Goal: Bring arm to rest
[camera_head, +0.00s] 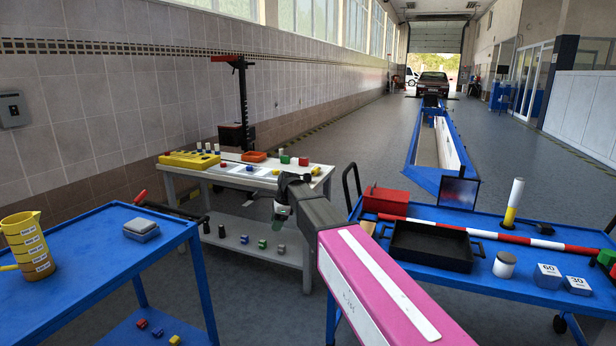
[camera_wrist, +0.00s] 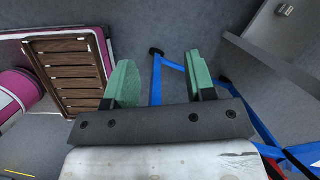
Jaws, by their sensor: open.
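My arm, with a pink and white link (camera_head: 370,285) and a dark grey section, reaches forward from the lower right of the head view. My gripper (camera_head: 279,222) hangs at its end, in front of the white workbench in the picture. In the wrist view the two green fingers of my gripper (camera_wrist: 158,85) stand wide apart with nothing between them. Grey floor and blue metal bars show beyond the fingers. Whether the gripper clears the bench edge is hard to tell.
A blue cart (camera_head: 95,262) at left bears a yellow jug (camera_head: 27,245) and a grey box. The white workbench (camera_head: 262,180) holds small parts. A blue cart (camera_head: 440,285) at right carries a black tray (camera_head: 432,245) and a red-white bar. Floor is open behind.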

